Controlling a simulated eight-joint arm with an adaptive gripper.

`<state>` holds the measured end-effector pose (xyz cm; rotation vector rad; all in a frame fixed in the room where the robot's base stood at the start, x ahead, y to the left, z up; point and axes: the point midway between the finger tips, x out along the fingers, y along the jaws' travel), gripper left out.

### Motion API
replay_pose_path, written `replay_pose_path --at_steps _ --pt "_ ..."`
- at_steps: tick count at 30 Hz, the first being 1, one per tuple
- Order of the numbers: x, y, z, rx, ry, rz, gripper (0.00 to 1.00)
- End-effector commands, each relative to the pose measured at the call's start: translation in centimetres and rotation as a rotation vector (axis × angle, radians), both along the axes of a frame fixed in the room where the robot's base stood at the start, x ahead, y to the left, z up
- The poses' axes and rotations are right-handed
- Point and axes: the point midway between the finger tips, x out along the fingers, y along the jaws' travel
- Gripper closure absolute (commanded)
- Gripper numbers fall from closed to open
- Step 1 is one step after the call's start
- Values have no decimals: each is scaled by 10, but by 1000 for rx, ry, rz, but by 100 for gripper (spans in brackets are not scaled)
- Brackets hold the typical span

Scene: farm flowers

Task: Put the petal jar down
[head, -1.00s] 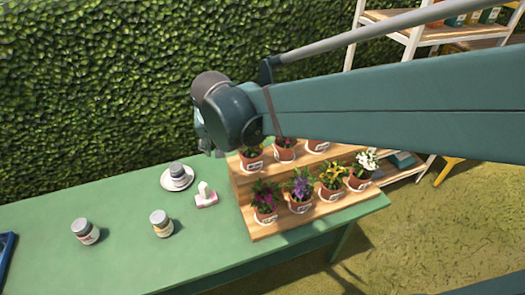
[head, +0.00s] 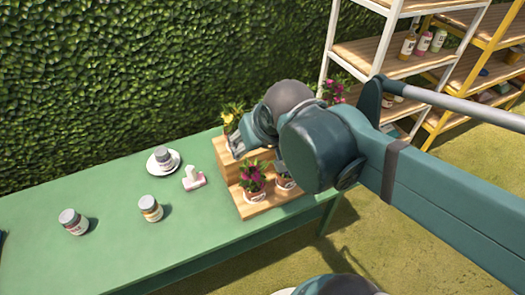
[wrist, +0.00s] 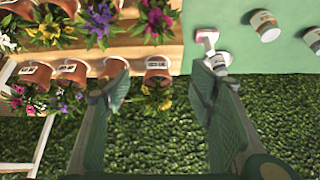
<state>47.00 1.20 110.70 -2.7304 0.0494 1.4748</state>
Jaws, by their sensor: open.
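A jar with an orange label (head: 150,208) and a jar with a reddish label (head: 73,222) stand nearer the front. My gripper (wrist: 160,82) is open, with nothing between its fingers. It is over the flower stand, to the right of the jars in the head view.
A pink-and-white block-like object (head: 194,180) lies between the saucer and the wooden flower stand (head: 262,208). Potted flowers (head: 252,178) fill the stand, partly hidden by my arm. A hedge (head: 120,70) stands behind. The table's left part is clear around the jars.

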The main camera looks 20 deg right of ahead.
Motion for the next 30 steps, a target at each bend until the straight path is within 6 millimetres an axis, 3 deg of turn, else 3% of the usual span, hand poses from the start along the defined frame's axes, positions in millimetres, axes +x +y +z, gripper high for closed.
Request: replay_pose_path --at_steps 3,10,30 --pt "-16 -7 -3 -7 -17 17 46" --pt "-31 -12 -6 -17 -37 42 46" --pt "-32 -12 -7 -20 -40 46 42"
